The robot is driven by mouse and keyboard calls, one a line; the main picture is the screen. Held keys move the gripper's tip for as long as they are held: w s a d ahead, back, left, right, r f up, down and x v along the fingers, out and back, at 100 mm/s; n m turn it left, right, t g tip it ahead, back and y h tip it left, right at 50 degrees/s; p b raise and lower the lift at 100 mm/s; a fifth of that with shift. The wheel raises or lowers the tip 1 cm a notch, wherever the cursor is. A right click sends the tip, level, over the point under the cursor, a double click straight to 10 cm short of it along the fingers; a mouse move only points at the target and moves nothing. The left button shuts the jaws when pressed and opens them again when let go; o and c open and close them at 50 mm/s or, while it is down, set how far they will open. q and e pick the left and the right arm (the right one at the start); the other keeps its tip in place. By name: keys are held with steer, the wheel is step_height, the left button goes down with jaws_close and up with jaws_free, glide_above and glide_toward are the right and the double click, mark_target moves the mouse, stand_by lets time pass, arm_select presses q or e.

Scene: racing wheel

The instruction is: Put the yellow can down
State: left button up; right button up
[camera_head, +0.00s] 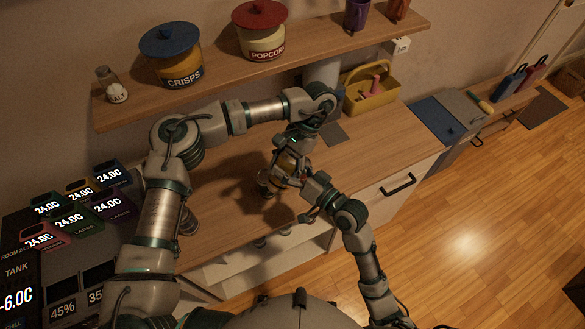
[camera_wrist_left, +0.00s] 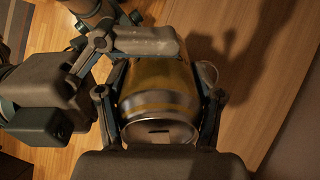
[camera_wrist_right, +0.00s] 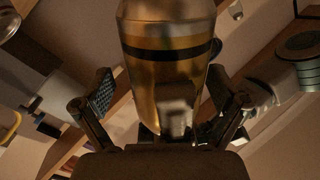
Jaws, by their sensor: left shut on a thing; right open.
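The yellow can (camera_head: 287,163) is off to the middle of the counter in the head view, partly hidden by both grippers. My left gripper (camera_head: 288,153) reaches it from above and is shut on it. In the left wrist view the can (camera_wrist_left: 158,95) shows its silver end and sits between the fingers. My right gripper (camera_head: 306,188) comes in from the lower right and is open. In the right wrist view the gold can (camera_wrist_right: 168,75) with a dark band stands between the spread fingers. I cannot tell whether the can touches the counter.
The wooden counter (camera_head: 225,205) has bare room around the grippers. A shelf (camera_head: 215,98) above holds the crisps jar (camera_head: 178,62) and popcorn jar (camera_head: 262,35). A yellow caddy (camera_head: 372,98) stands at the back right. Display boxes (camera_head: 70,210) stand at left.

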arm_select(q)
steer(key=shift+a, duration=0.15)
arm_select(e)
steer(key=shift+a, duration=0.1)
steer(key=c, duration=0.7)
steer(key=shift+w+f, duration=0.1)
steer(key=shift+f, duration=0.05)
steer(key=c, duration=0.9)
arm_select(q)
steer(key=o, duration=1.5)
steer(key=shift+o, duration=0.2)
